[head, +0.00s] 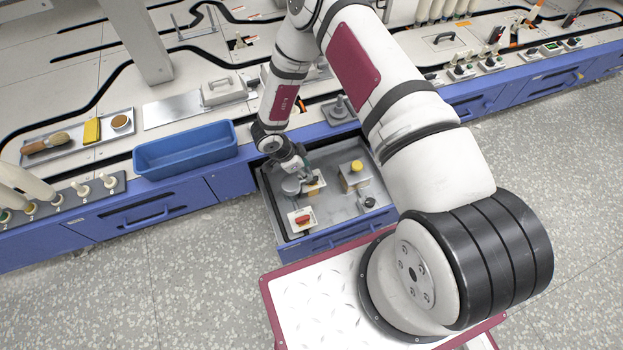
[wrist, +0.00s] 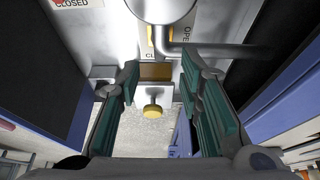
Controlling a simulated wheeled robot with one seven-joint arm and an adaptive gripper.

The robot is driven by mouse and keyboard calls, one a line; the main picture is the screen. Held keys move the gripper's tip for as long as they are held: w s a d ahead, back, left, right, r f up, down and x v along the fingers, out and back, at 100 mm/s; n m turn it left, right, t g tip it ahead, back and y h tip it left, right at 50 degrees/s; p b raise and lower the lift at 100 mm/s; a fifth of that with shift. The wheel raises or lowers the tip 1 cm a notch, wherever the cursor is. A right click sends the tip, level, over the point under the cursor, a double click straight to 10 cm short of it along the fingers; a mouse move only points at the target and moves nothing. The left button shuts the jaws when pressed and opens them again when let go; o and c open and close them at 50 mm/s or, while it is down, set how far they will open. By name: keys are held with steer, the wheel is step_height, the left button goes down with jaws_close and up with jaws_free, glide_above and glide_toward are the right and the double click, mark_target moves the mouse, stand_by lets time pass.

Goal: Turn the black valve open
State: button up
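An open drawer (head: 345,237) holds several controls. A small dark knob (head: 369,203) sits at its right front; I cannot tell if it is the black valve. In the wrist view a grey bent lever (wrist: 215,48) runs right from a round grey hub, beside a partly hidden "OPEN" label (wrist: 188,38); it looks grey rather than black. My gripper (wrist: 160,76) is open and empty, its teal-padded fingers apart just below the lever. In the head view my gripper (head: 305,180) is inside the drawer, partly hiding what is under it.
A yellow knob (head: 357,166) stands on a block in the drawer, and a red switch (head: 303,220) sits on a white plate at the front left. A blue bin (head: 186,150) is on the counter to the left. The drawer walls are close around my gripper.

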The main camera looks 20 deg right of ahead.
steer(key=b+x, duration=0.2)
steer(key=x, duration=0.4)
steer(key=shift+d+f, duration=0.15)
